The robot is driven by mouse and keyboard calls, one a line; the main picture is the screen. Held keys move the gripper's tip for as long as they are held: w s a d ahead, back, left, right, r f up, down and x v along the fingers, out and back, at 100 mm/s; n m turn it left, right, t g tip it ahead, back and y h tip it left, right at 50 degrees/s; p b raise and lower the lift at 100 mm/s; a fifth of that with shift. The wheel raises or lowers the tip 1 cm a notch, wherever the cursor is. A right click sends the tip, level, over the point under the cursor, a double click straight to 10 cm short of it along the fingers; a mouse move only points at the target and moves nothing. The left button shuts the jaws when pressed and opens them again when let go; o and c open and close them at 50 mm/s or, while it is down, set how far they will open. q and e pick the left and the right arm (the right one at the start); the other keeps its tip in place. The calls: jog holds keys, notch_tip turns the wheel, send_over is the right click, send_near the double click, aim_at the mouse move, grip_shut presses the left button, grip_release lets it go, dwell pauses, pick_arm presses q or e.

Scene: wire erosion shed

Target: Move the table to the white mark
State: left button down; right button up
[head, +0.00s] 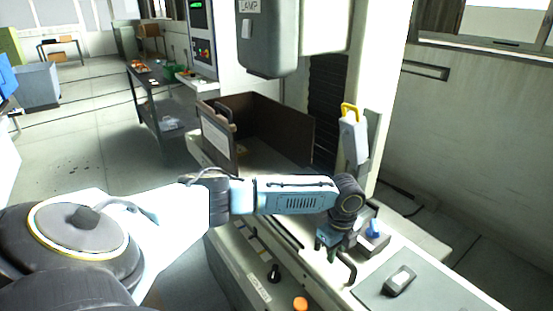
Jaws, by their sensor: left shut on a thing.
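My left arm reaches across from the left. Its gripper (331,250) points down at the cream machine bed and is shut on what looks like a curved black handle (349,268); the fingers hide part of it. The handle stands at the edge of a grey plate (434,292) at lower right, which may be the table. I cannot make out a white mark for certain. My right gripper is not in view.
A black-knobbed lever (273,273) and an orange button (300,303) sit on the machine's front. A blue-topped block (373,236) is right of my gripper. A brown open tank (268,128) and a hanging grey lamp housing (268,38) stand behind.

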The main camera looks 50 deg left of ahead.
pick_arm(q)
jog(key=shift+a, duration=0.15)
dwell(0.4)
jog(key=shift+a+p, duration=0.2)
jog(key=shift+p, duration=0.2)
jog(key=shift+a, duration=0.1)
jog(key=shift+c, duration=2)
grip_release()
jog(key=shift+d, duration=0.2)
